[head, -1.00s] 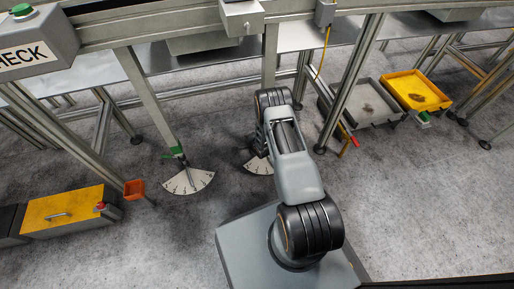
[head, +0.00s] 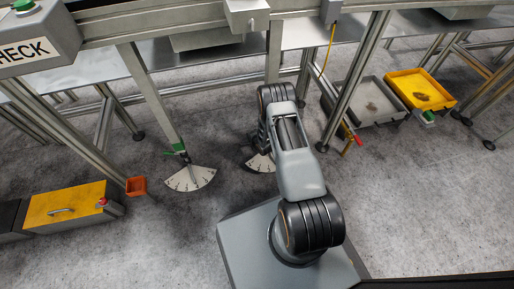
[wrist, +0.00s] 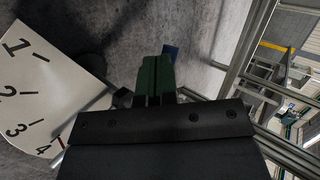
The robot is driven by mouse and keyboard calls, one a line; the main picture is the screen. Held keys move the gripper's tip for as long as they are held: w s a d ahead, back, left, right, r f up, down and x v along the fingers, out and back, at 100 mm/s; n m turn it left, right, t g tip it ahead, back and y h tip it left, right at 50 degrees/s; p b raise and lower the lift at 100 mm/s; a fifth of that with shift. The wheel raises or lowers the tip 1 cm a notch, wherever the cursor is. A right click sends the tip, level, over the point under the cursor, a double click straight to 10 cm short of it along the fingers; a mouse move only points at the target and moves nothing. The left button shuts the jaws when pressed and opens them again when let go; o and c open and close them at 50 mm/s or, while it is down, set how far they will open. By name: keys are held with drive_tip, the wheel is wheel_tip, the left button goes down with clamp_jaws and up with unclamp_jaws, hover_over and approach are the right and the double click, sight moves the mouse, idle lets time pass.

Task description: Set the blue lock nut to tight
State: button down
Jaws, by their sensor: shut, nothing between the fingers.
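A white dial plate with numbers (wrist: 45,95) lies to the left of the fingers. In the head view, that dial (head: 261,163) is partly hidden behind my arm, which also hides my gripper and the blue nut.
A second post with a green handle (head: 178,148) stands over another white dial (head: 190,178). A grey tray (head: 350,112) and a yellow tray (head: 421,88) are at right.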

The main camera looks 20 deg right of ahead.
drive_tip(key=s+a+r+p, duration=0.5)
drive_tip(key=s+r, duration=0.3)
drive_tip(key=s, duration=0.2)
drive_tip(key=shift+a+r+p, duration=0.15)
drive_tip(key=shift+p, duration=0.45)
